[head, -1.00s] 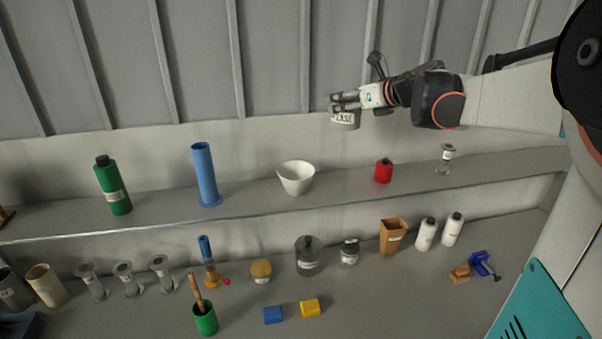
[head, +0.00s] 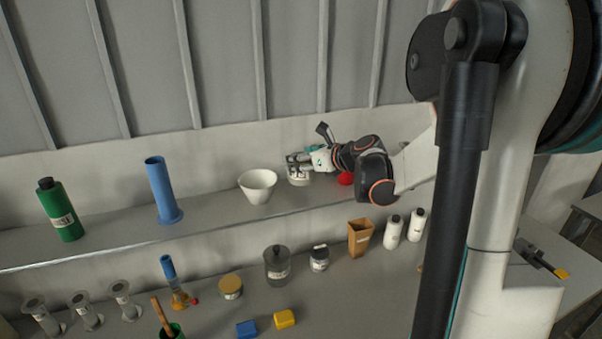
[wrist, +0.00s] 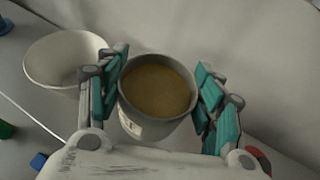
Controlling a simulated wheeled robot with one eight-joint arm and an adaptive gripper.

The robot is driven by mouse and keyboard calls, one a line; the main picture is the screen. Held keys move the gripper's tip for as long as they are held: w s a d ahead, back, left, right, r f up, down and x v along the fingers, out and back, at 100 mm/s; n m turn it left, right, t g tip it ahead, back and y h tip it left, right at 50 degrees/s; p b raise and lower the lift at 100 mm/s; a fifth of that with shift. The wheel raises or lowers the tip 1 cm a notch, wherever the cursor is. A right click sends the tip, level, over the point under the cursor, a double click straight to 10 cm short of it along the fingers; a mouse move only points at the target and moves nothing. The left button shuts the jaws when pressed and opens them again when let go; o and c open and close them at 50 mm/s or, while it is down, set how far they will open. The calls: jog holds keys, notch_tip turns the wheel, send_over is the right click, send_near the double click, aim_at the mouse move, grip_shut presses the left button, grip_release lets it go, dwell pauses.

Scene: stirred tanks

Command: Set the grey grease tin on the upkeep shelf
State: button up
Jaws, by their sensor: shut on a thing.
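The grey grease tin (head: 298,179) is between the fingers of my gripper (head: 297,164), upright above the upper shelf (head: 220,221). In the wrist view the tin (wrist: 158,100) is open-topped, with tan grease inside and a pale label on its side. The teal finger pads of my gripper (wrist: 160,98) close on it from left and right. I cannot tell whether its base touches the shelf. The white bowl (head: 258,186) stands on the shelf just left of the tin and also shows in the wrist view (wrist: 62,58).
A red container (head: 346,179) is right of the tin, partly hidden by my arm. A blue cylinder (head: 162,191) and a green bottle (head: 60,210) stand farther left on the shelf.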

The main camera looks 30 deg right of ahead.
jog(key=shift+f, duration=2)
jog(key=shift+s, duration=0.1)
jog(key=shift+f+b, duration=0.2)
jog(key=shift+b, duration=0.2)
jog(key=o, duration=1.1)
jog(key=shift+r, duration=0.1)
jog(key=shift+s+r, duration=0.1)
jog(key=shift+r, duration=0.1)
jog(key=p+v, duration=0.1)
jog(key=v, duration=1)
jog(key=shift+s, duration=0.4)
jog(key=shift+d, duration=0.1)
